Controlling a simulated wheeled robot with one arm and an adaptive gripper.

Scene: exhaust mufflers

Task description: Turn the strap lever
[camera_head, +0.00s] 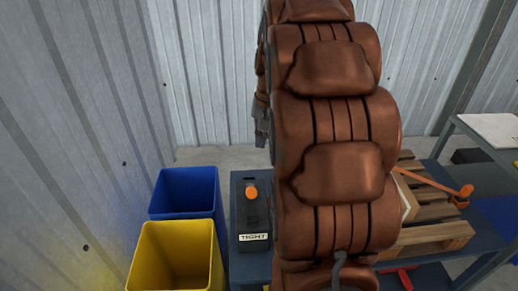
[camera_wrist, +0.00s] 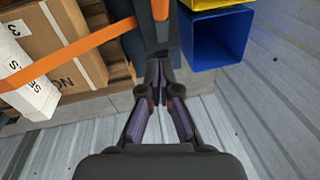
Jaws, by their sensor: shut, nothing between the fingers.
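The strap lever (camera_head: 252,192) has an orange knob and stands on a dark box labelled TIGHT (camera_head: 254,237), left of my arm in the head view. In the wrist view an orange piece that looks like the lever (camera_wrist: 160,9) shows at the top edge, partly cut off. My gripper (camera_wrist: 158,72) is shut and empty, its fingertips below the orange piece in the picture and apart from it. The orange strap (camera_wrist: 75,48) runs across cardboard boxes in the wrist view. It also crosses the pallet in the head view (camera_head: 432,179). My arm hides part of the load.
A blue bin (camera_head: 185,190) and a yellow bin (camera_head: 175,258) stand left of the lever box. A wooden pallet (camera_head: 430,236) sits on the right. A cardboard box (camera_wrist: 58,38) and a white box (camera_wrist: 28,80) show at left. Corrugated walls stand close behind.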

